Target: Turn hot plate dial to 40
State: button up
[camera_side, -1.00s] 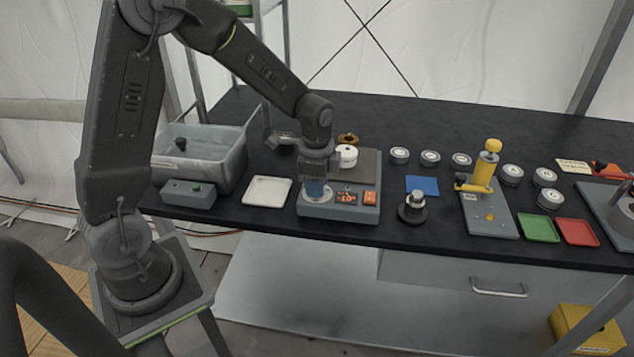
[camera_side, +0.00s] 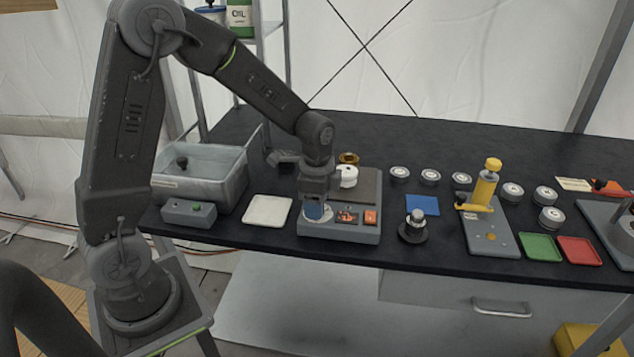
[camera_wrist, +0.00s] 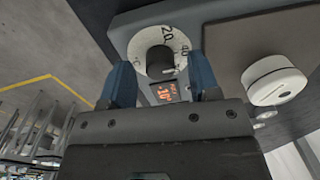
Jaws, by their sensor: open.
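The hot plate (camera_side: 368,236) is a grey box on the black table with a brown top. Its dial (camera_wrist: 150,73) is a black knob on a white ring, with 20 and 40 readable on the ring in the wrist view. The orange display (camera_wrist: 165,93) is too small to read surely. My gripper (camera_wrist: 160,66) is open, its blue fingers on either side of the knob; contact cannot be told. In the side view my gripper (camera_side: 315,212) points down at the dial area and hides the knob.
A white round container (camera_side: 347,177) stands on the hot plate top, close to my wrist. A white tray (camera_side: 268,210) and a grey bin (camera_side: 222,185) lie to the left. A blue pad (camera_side: 423,204) and a black stand (camera_side: 413,232) are on the right.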

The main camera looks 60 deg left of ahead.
notch_tip(320, 180, up, 13)
jog(key=shift+s+d+r, duration=0.2)
jog(key=shift+s, duration=0.1)
jog(key=s+d+r+n+t, duration=0.1)
jog(key=s+d+n+t, duration=0.1)
jog(key=s+n, duration=0.3)
jog(key=s+d+r+n+t, duration=0.2)
jog(key=s+d+n+t, duration=0.1)
jog(key=s, duration=0.9)
jog(key=shift+s+d+r+n, duration=0.15)
jog(key=shift+d+r+n, duration=0.1)
jog(key=shift+d+n, duration=0.5)
